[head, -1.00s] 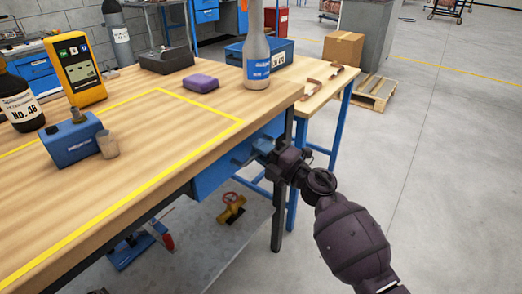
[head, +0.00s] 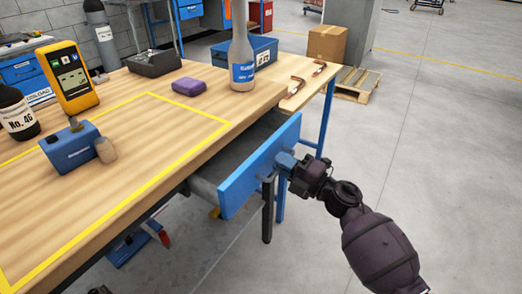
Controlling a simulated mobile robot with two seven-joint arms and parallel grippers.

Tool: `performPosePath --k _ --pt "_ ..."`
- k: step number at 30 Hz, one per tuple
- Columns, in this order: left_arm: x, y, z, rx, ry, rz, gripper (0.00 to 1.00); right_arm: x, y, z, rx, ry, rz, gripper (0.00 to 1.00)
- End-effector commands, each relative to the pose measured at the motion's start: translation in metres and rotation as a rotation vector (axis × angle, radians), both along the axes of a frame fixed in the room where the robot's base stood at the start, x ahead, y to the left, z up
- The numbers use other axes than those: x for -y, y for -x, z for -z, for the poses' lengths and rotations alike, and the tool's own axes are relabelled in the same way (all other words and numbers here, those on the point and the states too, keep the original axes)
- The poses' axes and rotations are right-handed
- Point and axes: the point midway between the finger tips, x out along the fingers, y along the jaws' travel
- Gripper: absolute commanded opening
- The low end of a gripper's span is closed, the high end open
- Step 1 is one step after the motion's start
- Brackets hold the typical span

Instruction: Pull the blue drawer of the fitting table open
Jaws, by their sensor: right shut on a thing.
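The blue drawer (head: 240,181) of the wooden-topped fitting table (head: 90,200) is pulled partly out. Its blue front stands clear of the table edge, and its grey side and part of its inside show behind it. My right gripper (head: 285,162) is shut at the outer face of the drawer front, on its handle. The fingers largely cover the handle. My left gripper is not in view.
On the tabletop are a bottle with a blue label (head: 241,55), a purple block (head: 188,86), a yellow meter (head: 70,78), a blue device (head: 70,147) and a dark bottle (head: 17,115). The floor (head: 440,150) to the right is clear.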

Motion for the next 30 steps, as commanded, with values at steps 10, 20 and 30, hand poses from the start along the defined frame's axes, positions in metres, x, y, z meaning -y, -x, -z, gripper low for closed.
performPosePath --k 10,20,30 --pt "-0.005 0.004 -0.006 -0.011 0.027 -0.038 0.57 0.075 0.054 -0.004 0.004 0.003 0.002 0.00" --pt "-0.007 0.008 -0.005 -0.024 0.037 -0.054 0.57 0.112 0.080 -0.001 0.002 0.000 0.001 0.00" --pt "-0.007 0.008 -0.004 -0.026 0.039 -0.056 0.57 0.117 0.084 0.000 0.000 -0.001 0.001 0.00"
